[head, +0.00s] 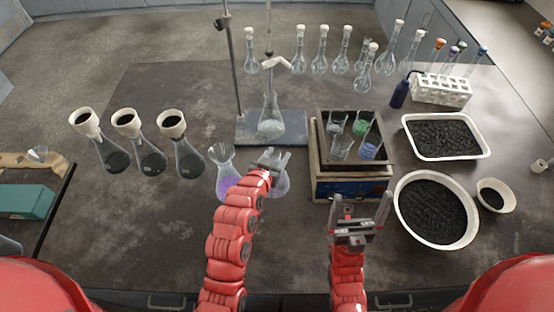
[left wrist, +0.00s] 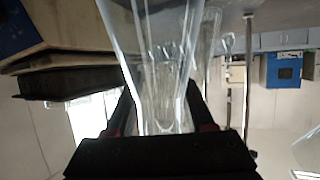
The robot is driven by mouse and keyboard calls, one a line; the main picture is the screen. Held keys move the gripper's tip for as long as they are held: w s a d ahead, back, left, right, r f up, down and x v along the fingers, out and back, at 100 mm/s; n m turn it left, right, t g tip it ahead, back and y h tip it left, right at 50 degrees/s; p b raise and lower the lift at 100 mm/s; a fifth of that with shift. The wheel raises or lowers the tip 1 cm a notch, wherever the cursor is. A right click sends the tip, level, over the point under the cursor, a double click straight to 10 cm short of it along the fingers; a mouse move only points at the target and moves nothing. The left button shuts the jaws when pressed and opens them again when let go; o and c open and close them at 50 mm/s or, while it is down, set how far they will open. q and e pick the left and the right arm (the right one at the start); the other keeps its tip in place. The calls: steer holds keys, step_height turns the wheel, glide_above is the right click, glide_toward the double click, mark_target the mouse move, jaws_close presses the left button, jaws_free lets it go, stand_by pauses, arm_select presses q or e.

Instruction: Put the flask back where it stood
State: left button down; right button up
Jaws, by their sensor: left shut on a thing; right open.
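My left gripper (head: 272,160) is shut on a clear glass flask (head: 281,184), which is partly hidden behind the gripper and arm. In the left wrist view the held flask's clear glass (left wrist: 162,70) stands between the two fingers (left wrist: 160,115). A flask with purple liquid (head: 226,183) is just left of it. Another clear flask (head: 270,122) is at the retort stand, behind the gripper. My right gripper (head: 360,215) is open and empty, in front of the shaker. Whether the held flask touches the table cannot be told.
Three flasks with funnels (head: 150,155) stand at left. The sieve shaker (head: 350,187) holding small beakers is right of the held flask.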

arm_select(q)
steer(key=shift+w+f, duration=0.1)
steer(key=shift+w, duration=0.15)
step_height(320, 180, down, 2)
steer(key=shift+s+f+p, duration=0.1)
steer(key=shift+p, duration=0.85)
steer(key=shift+f, duration=0.65)
steer(key=shift+c, duration=1.3)
jaws_free()
